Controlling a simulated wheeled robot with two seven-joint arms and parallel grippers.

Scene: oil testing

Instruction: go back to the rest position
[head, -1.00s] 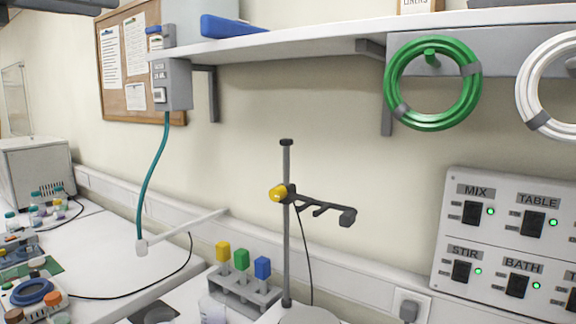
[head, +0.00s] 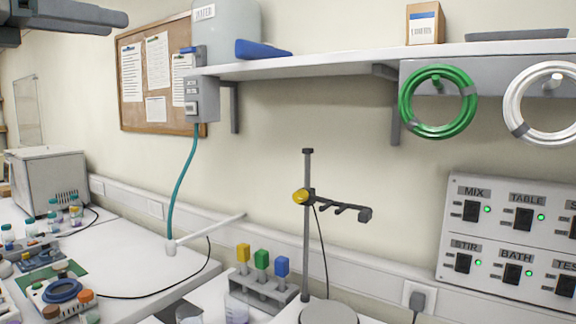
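My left gripper (head: 95,15) is at the top left corner, a dark grey part cut by the picture's edge. It is high above the bench, apart from everything, and nothing is seen in it. Its fingers cannot be made out well enough to tell open from shut. My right gripper is not in view.
A shelf (head: 330,64) bears a container (head: 222,30), a blue object (head: 262,50) and a box (head: 425,24). Green (head: 408,100) and white (head: 513,100) coils hang below. A clamp stand (head: 307,230) and rack (head: 262,292) stand on the bench. A switch panel (head: 503,190) is right.

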